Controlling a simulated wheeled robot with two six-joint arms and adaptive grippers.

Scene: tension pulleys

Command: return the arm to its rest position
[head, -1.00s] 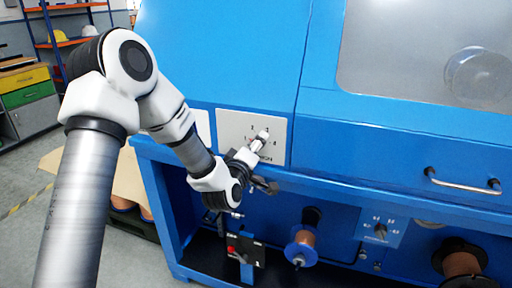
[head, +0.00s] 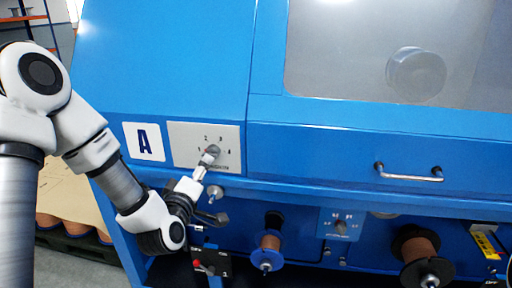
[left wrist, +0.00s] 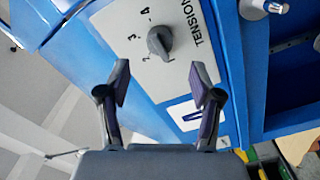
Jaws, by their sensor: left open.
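My left gripper (head: 205,168) is in front of the tension dial plate (head: 184,140) on the blue machine, and my arm reaches it from the left. In the left wrist view the gripper (left wrist: 161,84) is open, with its two dark fingers apart and nothing between them. The grey tension knob (left wrist: 159,42) shows just beyond the fingertips, and a gap seems to separate them. The knob's pointer is hard to read. In the head view the gripper partly covers the knob. My right gripper is not in view.
A metal handle (head: 408,174) sticks out at the right. Below the ledge are spools (head: 268,248), a small knob panel (head: 340,224) and a black box with a red button (head: 208,266).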

